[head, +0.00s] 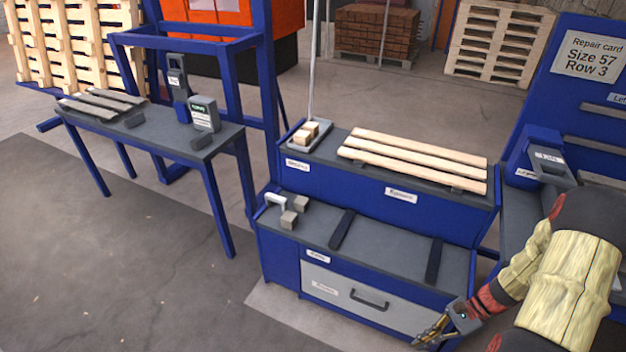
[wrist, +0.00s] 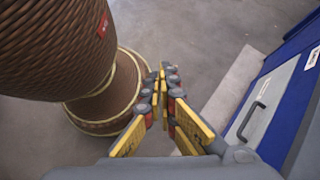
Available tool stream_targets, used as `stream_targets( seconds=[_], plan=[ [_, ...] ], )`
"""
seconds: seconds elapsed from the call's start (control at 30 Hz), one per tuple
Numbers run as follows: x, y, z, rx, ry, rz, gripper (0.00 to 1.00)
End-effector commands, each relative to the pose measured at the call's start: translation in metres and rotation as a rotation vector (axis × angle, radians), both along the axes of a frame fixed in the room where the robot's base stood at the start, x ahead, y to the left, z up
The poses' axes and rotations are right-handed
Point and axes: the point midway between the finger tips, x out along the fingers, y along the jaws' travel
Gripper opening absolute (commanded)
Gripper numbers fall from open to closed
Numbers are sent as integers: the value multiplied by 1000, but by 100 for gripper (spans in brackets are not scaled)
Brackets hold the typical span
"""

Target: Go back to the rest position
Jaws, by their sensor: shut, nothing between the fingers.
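My gripper (head: 432,335) is low at the bottom right in the head view, in front of the blue workbench (head: 285,262) near its grey drawer (head: 345,300). In the wrist view my gripper (wrist: 163,75) points down over the concrete floor. Its yellow and grey fingers are together with nothing between them. The drawer front (wrist: 255,105) with its dark handle is to the right of the fingers in the wrist view, apart from them. The drawer looks shut.
Three pale boards (head: 415,160) lie on the bench's upper shelf, beside a tray (head: 310,143) of wood blocks. Grey blocks (head: 288,219) sit on the lower top. A side table (head: 150,125) stands left. A blue panel with a repair card (head: 593,55) stands right. Floor at left is clear.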

Motion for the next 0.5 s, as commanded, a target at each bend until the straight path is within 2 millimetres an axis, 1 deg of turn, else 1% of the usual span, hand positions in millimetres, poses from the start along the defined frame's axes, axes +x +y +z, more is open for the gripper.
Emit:
stream_targets(
  seconds=[0.03, 0.1, 0.27, 0.5],
  plan=[
    [1, 1, 20, -41, -38, 67, 0],
    [0, 4, 41, -90, -82, 155, 0],
    [-3, 10, 90, -199, -181, 348, 0],
    [-10, 25, 158, -360, -321, 612, 0]
  ],
)
